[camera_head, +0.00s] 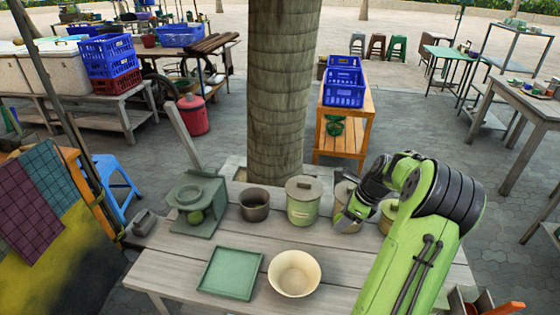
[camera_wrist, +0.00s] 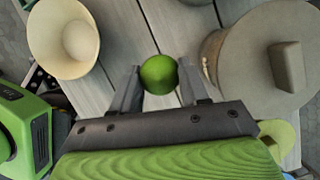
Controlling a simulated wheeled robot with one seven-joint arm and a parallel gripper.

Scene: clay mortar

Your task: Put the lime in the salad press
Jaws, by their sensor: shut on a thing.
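The lime (camera_wrist: 159,74) sits between my two fingertips in the wrist view. My gripper (camera_wrist: 159,80) is shut on it. In the head view my gripper (camera_head: 346,218) is at the right side of the table, by the lidded canisters, and the lime is hidden there. The salad press (camera_head: 205,228) is a green-grey device at the table's left, with a round ring on top and a long lever (camera_head: 182,134) raised up and to the left. A small round green shape (camera_head: 195,217) shows under its ring; I cannot tell what it is. My gripper is well right of the press.
A dark pot (camera_head: 254,206) and a lidded green canister (camera_head: 303,208) stand between press and gripper. A green square tray (camera_head: 230,273) and a cream bowl (camera_head: 295,274) are at the front. A tree trunk (camera_head: 283,90) rises behind the table. A lidded pot (camera_wrist: 262,60) is close right in the wrist view.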

